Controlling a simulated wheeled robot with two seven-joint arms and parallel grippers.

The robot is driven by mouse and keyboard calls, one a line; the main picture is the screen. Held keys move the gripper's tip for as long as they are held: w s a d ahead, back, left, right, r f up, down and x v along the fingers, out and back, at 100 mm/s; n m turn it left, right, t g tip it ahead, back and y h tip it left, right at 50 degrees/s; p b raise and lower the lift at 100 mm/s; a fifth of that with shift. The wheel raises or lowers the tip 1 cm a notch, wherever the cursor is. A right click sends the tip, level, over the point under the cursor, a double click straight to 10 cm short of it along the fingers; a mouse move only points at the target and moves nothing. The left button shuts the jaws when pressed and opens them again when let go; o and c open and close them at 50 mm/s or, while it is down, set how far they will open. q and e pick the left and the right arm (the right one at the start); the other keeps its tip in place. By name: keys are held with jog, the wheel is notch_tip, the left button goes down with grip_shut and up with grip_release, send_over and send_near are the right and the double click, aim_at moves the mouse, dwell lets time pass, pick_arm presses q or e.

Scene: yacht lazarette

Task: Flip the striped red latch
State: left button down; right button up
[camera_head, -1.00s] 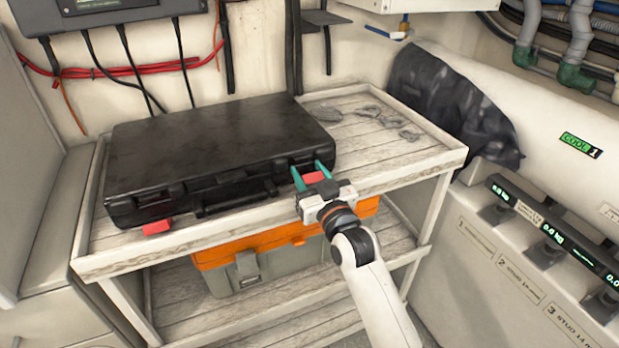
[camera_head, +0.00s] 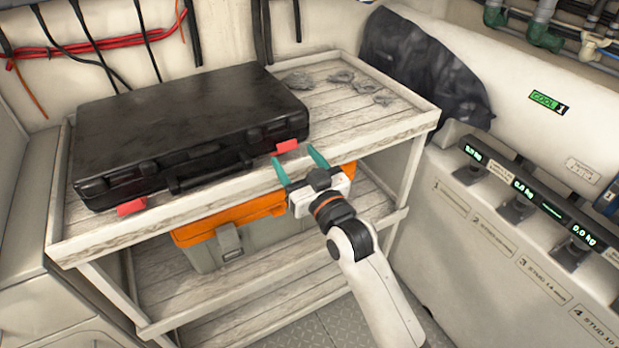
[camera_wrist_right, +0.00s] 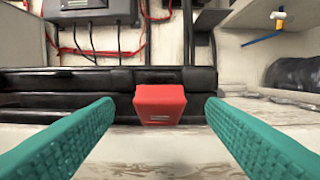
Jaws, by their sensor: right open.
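A black case (camera_head: 190,120) lies on the top shelf, with two red latches on its front edge. The right latch (camera_head: 287,146) is near the case's right front corner; the left latch (camera_head: 131,207) is near its left end. My right gripper (camera_head: 294,156) is open and empty, just in front of the right latch. In the right wrist view that latch (camera_wrist_right: 160,104) shows centred between the two teal fingers, beyond their tips, with a gap on both sides. My left gripper is out of view.
The case rests on a whitewashed wooden shelf unit (camera_head: 385,140) with a raised rim. An orange-and-grey toolbox (camera_head: 225,245) stands on the shelf below. Flat grey pieces (camera_head: 340,77) lie at the back right of the top shelf. A numbered panel (camera_head: 500,235) stands at the right.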

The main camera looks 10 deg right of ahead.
jog(key=v, duration=0.6)
